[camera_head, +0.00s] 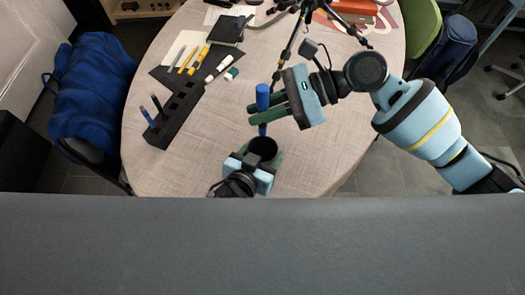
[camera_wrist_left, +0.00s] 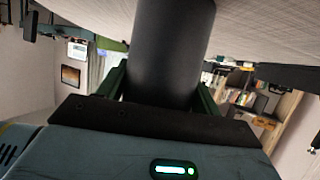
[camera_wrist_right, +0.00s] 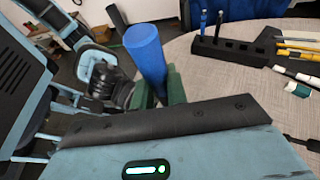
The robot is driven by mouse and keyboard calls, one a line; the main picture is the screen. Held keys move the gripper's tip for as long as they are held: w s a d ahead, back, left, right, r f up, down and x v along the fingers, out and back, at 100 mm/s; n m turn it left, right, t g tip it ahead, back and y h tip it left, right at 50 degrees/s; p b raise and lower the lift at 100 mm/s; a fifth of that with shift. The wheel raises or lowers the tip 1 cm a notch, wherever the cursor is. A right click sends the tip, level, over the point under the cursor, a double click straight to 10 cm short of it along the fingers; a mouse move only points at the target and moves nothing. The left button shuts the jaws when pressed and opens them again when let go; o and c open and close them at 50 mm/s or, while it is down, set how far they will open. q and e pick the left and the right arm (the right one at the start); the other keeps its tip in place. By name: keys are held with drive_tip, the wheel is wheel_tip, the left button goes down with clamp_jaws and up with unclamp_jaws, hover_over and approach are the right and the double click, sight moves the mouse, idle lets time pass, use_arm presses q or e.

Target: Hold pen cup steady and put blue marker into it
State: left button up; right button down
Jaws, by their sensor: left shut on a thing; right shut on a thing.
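The blue marker (camera_head: 262,97) is gripped near its middle by my right gripper (camera_head: 266,112). It stands about upright, its lower end just beyond the mouth of the pen cup in the head view; a gap in height cannot be judged. Its thick blue barrel also fills the upper middle of the right wrist view (camera_wrist_right: 146,52). The black pen cup (camera_head: 263,147) stands upright at the table's near edge, with a dark open mouth. My left gripper (camera_head: 264,160) is shut around it. In the left wrist view the cup's dark wall (camera_wrist_left: 172,50) sits between the green fingers.
A black slotted holder (camera_head: 176,117) with pens stands on the round table (camera_head: 325,150) to the left. A dark mat with yellow and white markers (camera_head: 217,68) lies behind it. A black tripod (camera_head: 290,45) stands at the back. The table right of the cup is clear.

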wheel_tip(320, 180, down, 9)
idle(1.3)
drive_tip(key=shift+r, duration=0.1)
drive_tip(key=c, duration=1.3)
unclamp_jaws()
